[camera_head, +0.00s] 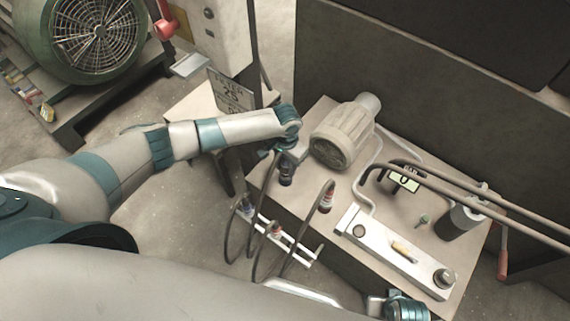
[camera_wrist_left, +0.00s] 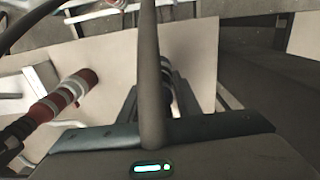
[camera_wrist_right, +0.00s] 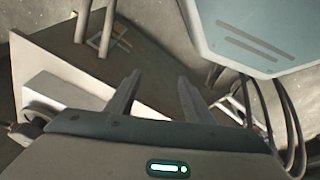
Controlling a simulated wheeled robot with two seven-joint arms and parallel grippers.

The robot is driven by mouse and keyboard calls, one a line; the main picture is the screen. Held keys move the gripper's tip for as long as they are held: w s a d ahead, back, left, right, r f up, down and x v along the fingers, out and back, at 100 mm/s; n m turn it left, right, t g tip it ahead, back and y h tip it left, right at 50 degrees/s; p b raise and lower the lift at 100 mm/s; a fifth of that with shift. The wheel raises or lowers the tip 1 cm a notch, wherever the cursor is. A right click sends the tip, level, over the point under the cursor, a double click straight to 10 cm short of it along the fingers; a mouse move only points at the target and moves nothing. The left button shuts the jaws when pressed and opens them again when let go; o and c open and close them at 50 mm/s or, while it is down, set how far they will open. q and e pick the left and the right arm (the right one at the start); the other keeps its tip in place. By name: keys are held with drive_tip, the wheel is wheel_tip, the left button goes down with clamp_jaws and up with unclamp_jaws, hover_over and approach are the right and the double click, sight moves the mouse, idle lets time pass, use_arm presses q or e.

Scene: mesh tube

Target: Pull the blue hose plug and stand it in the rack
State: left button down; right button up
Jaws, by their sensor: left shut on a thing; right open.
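My left gripper (camera_head: 287,158) is shut on a dark bluish hose plug (camera_head: 286,174) at the left edge of the bench. In the left wrist view the plug (camera_wrist_left: 168,75) is partly hidden behind its dark hose (camera_wrist_left: 150,70). I cannot tell whether the plug is still seated. The rack (camera_head: 300,250) is a light metal frame in front of the bench. A bluish piece (camera_head: 246,208) and a red piece (camera_head: 276,230) show at it. My right gripper (camera_wrist_right: 157,98) is open and empty; in the head view only its wrist shows, at the bottom right.
A red plug with white bands (camera_head: 327,197) stands on the bench (camera_head: 290,205) near the held plug, its hose looping forward. A motor (camera_head: 340,135) stands behind. A metal block (camera_head: 395,250), dark pipes (camera_head: 460,190) and a dark cylinder (camera_head: 460,221) occupy the right side.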

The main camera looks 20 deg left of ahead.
sight(286, 162)
drive_tip(key=shift+f, duration=0.15)
use_arm(q)
drive_tip(key=shift+w, duration=0.1)
drive_tip(key=shift+r+p, duration=0.8)
drive_tip(key=shift+p, duration=0.05)
drive_tip(key=shift+r+p, duration=0.75)
drive_tip(key=shift+p, duration=0.05)
use_arm(e)
drive_tip(key=shift+s+f, duration=0.85)
drive_tip(key=shift+f, duration=4.8)
use_arm(q)
drive_tip(key=shift+r+p, duration=0.5)
drive_tip(key=shift+p, duration=0.1)
drive_tip(key=shift+r+p, duration=0.95)
drive_tip(key=shift+p, duration=0.05)
use_arm(e)
drive_tip(key=shift+w+a+r+t+y, duration=0.25)
drive_tip(key=shift+w+a+r+t, duration=0.2)
drive_tip(key=shift+w+a+t, duration=0.3)
drive_tip(key=shift+w+a+r+t+y, duration=0.25)
drive_tip(key=shift+w+a+r+t, duration=0.2)
drive_tip(key=shift+w+a+t, duration=0.25)
drive_tip(key=shift+s, duration=0.1)
use_arm(q)
drive_tip(key=shift+f, duration=0.1)
use_arm(e)
drive_tip(key=shift+d, duration=0.1)
